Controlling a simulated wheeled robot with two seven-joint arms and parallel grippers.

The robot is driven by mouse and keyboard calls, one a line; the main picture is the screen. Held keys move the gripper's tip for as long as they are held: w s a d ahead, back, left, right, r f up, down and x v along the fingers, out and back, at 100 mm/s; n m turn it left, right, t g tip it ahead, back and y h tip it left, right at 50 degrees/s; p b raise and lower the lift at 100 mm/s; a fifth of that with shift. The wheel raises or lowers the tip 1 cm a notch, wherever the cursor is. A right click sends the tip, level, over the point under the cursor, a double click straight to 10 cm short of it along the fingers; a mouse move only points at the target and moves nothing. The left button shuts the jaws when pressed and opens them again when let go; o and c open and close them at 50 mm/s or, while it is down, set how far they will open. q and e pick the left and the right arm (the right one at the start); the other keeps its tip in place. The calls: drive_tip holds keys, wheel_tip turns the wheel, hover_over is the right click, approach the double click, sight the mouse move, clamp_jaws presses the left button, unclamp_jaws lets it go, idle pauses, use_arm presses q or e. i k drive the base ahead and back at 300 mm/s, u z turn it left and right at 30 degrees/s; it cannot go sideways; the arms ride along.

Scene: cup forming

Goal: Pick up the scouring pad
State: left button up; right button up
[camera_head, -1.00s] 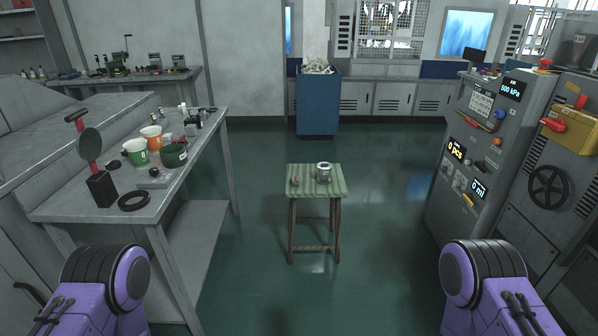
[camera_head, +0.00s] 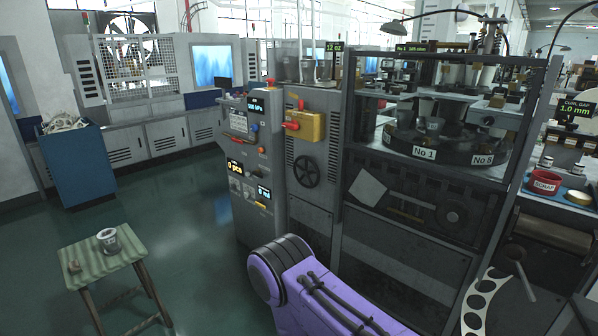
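I cannot make out a scouring pad for certain. A small brownish lump (camera_head: 74,266) lies on the green striped stool (camera_head: 96,268) at the lower left; it is too small to identify. A metal can (camera_head: 109,240) stands upright beside it on the stool. One purple arm link of mine shows at the bottom middle, but neither of my grippers is in view.
A blue bin (camera_head: 78,165) filled with pale scraps stands at the left. A grey control panel (camera_head: 246,165) and a large caged machine (camera_head: 420,200) with a turntable fill the middle and right. A red container (camera_head: 544,183) sits at the far right. Green floor is open around the stool.

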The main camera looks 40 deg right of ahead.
sight(76, 268)
drive_tip(key=u, duration=0.15)
drive_tip(key=i, duration=2.9)
drive_tip(key=z, duration=0.5)
